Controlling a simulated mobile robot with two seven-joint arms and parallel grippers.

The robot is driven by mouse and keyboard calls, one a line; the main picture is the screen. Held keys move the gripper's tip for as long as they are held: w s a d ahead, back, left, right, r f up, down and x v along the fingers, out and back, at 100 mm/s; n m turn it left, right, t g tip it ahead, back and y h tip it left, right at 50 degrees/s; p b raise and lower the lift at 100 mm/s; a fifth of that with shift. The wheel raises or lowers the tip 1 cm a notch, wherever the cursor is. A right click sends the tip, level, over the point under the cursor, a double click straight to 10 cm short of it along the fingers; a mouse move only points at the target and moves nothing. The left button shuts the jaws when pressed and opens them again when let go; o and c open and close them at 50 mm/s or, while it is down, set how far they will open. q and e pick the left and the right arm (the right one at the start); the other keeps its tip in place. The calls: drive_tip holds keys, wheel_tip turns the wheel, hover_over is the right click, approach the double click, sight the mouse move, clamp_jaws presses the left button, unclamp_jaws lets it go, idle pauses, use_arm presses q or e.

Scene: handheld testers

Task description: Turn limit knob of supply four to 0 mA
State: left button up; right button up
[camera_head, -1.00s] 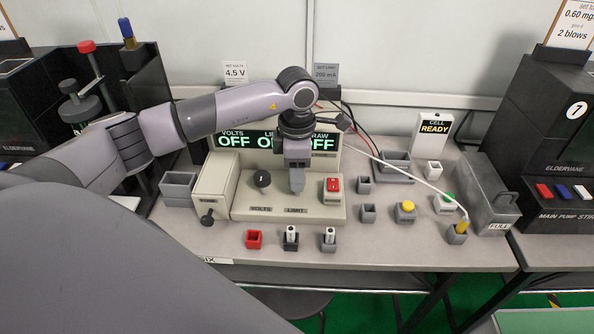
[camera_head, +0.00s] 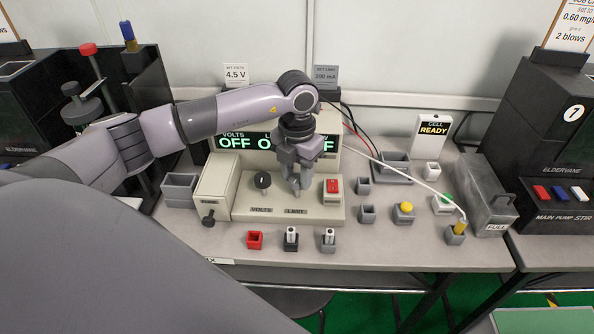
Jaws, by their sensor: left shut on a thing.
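The beige supply (camera_head: 240,203) stands in the middle of the bench. Its front panel carries a black VOLTS knob (camera_head: 262,181) on the left and a red switch (camera_head: 333,187) on the right. My left gripper (camera_head: 296,190) points down between them, above the LIMIT label (camera_head: 295,211), and is shut on the limit knob, which its fingers mostly hide. The display (camera_head: 235,142) reads OFF under VOLTS; my wrist partly covers the other two readings, which also look like OFF. My right gripper is not in view.
Cards behind read 4.5 V (camera_head: 236,74) and 200 mA (camera_head: 326,77). A red socket (camera_head: 255,240) and two small sockets with white pegs stand in front. A yellow button (camera_head: 405,208) and a grey FULL box (camera_head: 487,205) are at right. A partly hidden bench-edge label ends in X.

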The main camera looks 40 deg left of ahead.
sight(297, 178)
use_arm(q)
drive_tip(key=shift+n+p, duration=0.35)
drive_tip(key=shift+n, duration=1.55)
drive_tip(key=o, duration=1.1)
drive_tip(key=shift+c, duration=0.2)
drive_tip(key=shift+r, duration=0.15)
wheel_tip(297, 178, up, 7)
